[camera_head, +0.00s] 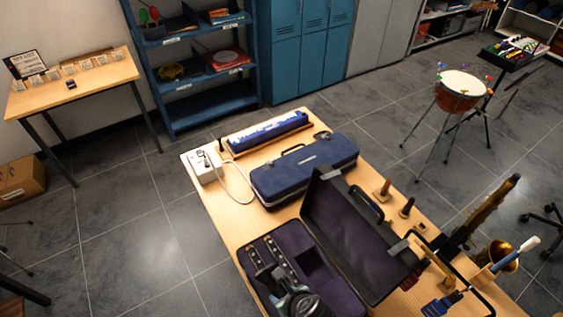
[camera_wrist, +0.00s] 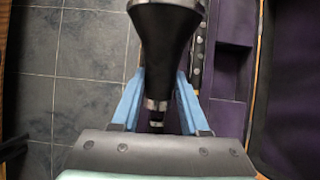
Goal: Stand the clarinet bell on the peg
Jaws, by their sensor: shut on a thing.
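The clarinet bell (camera_wrist: 166,35) is black and flared, with a silver ring at its narrow end. In the wrist view, my gripper (camera_wrist: 160,100) has its blue fingers on either side of the narrow part and is shut on the bell. The wide end points to the top of that picture. In the head view, dark parts of my arm show at the bottom edge, over the open case (camera_head: 331,289); the bell is hard to make out there. Small upright pieces stand right of the case: a brown one (camera_head: 382,190) and a dark one (camera_head: 407,207). I cannot tell which is the peg.
The case has a purple lining, with clarinet joints (camera_head: 262,258) in it and its lid (camera_head: 345,235) raised. A closed blue case (camera_head: 304,170) and a white box with a cable (camera_head: 203,166) are behind. A saxophone (camera_head: 487,205) and brushes crowd the table's right end.

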